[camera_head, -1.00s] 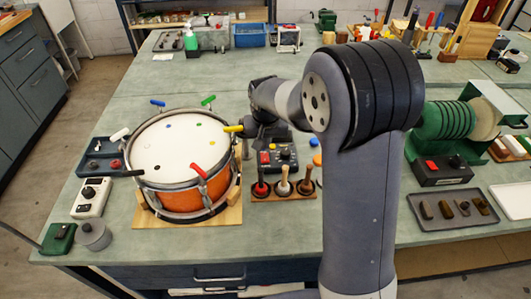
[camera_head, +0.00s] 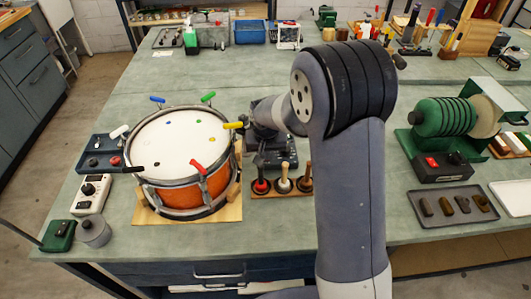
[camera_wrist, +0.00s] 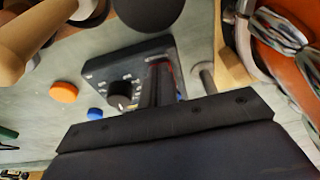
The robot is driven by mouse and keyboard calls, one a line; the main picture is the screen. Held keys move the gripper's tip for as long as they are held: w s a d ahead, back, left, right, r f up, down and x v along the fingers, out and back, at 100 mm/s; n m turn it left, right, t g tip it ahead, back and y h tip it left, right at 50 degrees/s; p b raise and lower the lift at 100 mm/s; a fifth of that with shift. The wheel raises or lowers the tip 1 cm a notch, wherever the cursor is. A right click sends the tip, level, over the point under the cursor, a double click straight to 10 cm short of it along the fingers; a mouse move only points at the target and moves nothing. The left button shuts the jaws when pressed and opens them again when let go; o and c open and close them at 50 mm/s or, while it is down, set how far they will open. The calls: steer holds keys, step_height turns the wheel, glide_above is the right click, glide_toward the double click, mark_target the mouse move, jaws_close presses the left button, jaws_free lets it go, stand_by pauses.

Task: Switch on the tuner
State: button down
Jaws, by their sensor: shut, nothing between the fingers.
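A dark control box, apparently the tuner, stands right of the drum, mostly hidden by my arm in the head view (camera_head: 280,158). In the wrist view the box (camera_wrist: 103,73) shows a round black knob (camera_wrist: 120,89), small buttons and a red part (camera_wrist: 170,68) at its end near the drum. My gripper (camera_wrist: 160,70) is shut and empty, with its fingertips over that red end, partly covering it. I cannot tell whether they touch it. In the head view my gripper (camera_head: 268,152) points down at the box.
The drum (camera_head: 180,150) with coloured keys stands close on the left. A wooden rack (camera_head: 282,189) with upright handled tools stands just in front of the box. An orange disc (camera_wrist: 63,92) and a blue one (camera_wrist: 95,113) lie beside it. A green machine (camera_head: 450,120) stands right.

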steer(key=shift+w+r, duration=0.15)
steer(key=shift+w+r+p, duration=0.3)
steer(key=shift+w+p, duration=0.05)
steer(key=shift+w, duration=0.25)
steer(key=shift+r+p, duration=0.35)
steer(key=shift+r, duration=0.2)
steer(key=p+v, duration=0.2)
steer(key=v, duration=0.1)
steer(key=shift+w, duration=0.15)
steer(key=s+b+v, duration=0.2)
steer(key=v, duration=0.7)
steer(key=shift+s, duration=0.25)
